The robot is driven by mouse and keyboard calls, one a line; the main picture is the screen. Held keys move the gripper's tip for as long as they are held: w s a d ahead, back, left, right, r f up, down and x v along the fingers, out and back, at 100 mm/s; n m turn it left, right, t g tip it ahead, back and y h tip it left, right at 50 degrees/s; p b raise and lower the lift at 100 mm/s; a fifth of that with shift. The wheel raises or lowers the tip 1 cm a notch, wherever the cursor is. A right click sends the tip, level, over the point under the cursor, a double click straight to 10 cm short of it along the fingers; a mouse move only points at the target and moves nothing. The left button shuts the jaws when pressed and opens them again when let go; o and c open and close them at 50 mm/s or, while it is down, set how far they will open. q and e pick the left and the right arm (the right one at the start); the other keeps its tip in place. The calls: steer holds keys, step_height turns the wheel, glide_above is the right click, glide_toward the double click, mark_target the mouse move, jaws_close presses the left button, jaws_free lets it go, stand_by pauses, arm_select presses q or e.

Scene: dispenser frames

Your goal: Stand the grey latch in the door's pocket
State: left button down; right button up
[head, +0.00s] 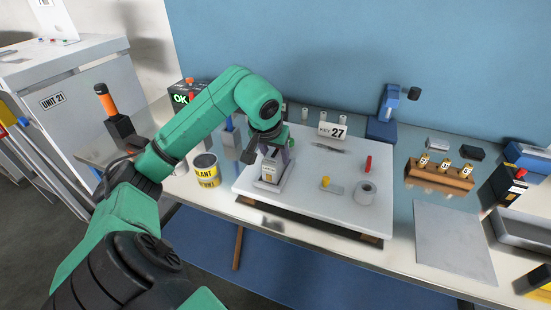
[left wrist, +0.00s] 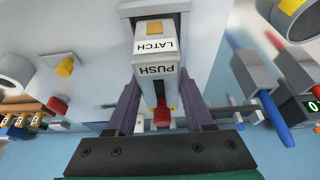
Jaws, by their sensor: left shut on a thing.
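The white door panel (head: 325,205) lies flat on the bench. My left gripper (head: 275,152) is shut on the grey latch (head: 270,171), above the panel's left part. The latch is roughly upright, and its lower end meets the grey-rimmed pocket (head: 262,187). I cannot tell how deep it sits. In the left wrist view the latch (left wrist: 157,66), with LATCH and PUSH labels, is between the two purple fingers of my left gripper (left wrist: 157,95). The pocket rim (left wrist: 184,8) shows at its far end. My right gripper is in neither view.
A yellow knob (head: 325,182), a red peg (head: 368,164) and a white roll (head: 366,193) are on the panel. A yellow-banded can (head: 206,170) stands left of it. A wooden rack (head: 440,176) and a grey mat (head: 453,240) lie to the right.

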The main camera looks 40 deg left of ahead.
arm_select(q)
steer(key=shift+f, duration=0.25)
steer(key=shift+a+f, duration=0.1)
steer(key=shift+f, duration=0.05)
steer(key=shift+c, duration=2.3)
jaws_free()
steer(key=shift+o, duration=0.9)
